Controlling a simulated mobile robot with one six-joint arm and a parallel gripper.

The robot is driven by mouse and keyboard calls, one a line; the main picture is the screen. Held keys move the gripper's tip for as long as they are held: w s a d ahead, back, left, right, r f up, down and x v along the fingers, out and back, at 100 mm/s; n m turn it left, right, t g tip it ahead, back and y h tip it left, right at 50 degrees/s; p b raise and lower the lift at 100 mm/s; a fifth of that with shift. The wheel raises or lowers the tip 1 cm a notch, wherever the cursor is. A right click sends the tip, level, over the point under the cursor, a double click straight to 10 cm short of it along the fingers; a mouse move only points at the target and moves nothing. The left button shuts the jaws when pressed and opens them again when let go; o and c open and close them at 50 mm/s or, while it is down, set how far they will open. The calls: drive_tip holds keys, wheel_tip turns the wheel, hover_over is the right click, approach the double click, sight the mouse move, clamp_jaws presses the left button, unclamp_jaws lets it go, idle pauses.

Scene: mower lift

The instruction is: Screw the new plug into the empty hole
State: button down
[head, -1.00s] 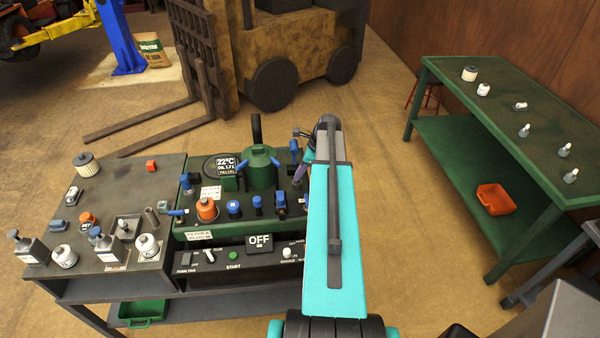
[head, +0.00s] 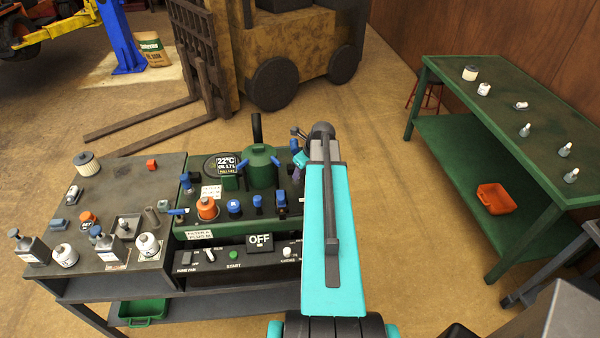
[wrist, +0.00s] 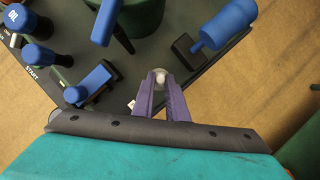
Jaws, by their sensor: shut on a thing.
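My gripper (wrist: 161,86) has purple fingers shut on a small pale, rounded piece, the plug (wrist: 160,76), whose end shows between the fingertips in the wrist view. The plug is over the dark deck of the engine unit (wrist: 140,75), near its edge; I cannot tell whether it touches anything. In the head view my gripper (head: 298,172) is at the right end of the engine unit (head: 215,236), partly hidden by my arm, and the plug cannot be made out. The empty hole cannot be made out in either view.
Blue-topped fittings stand close by, one (wrist: 95,80) left of my fingers and one (wrist: 225,25) right. A green cylinder (head: 260,168) stands behind. An orange cap (head: 207,208), filters and bottles are farther left. A green table (head: 500,90) stands right, across open floor.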

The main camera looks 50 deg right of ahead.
drive_tip(key=shift+s+a+f+m, duration=0.1)
drive_tip(key=shift+s+a+m, duration=0.05)
drive_tip(key=shift+s+m, duration=0.2)
drive_tip(key=shift+w+a+m+h, duration=0.15)
drive_tip(key=shift+m+h, duration=0.65)
drive_tip(key=shift+m, duration=0.95)
drive_tip(key=shift+m+g, duration=0.3)
drive_tip(key=shift+m, duration=0.4)
drive_tip(key=c, duration=1.7)
unclamp_jaws()
drive_tip(key=shift+o, duration=0.2)
drive_tip(key=shift+w, duration=0.1)
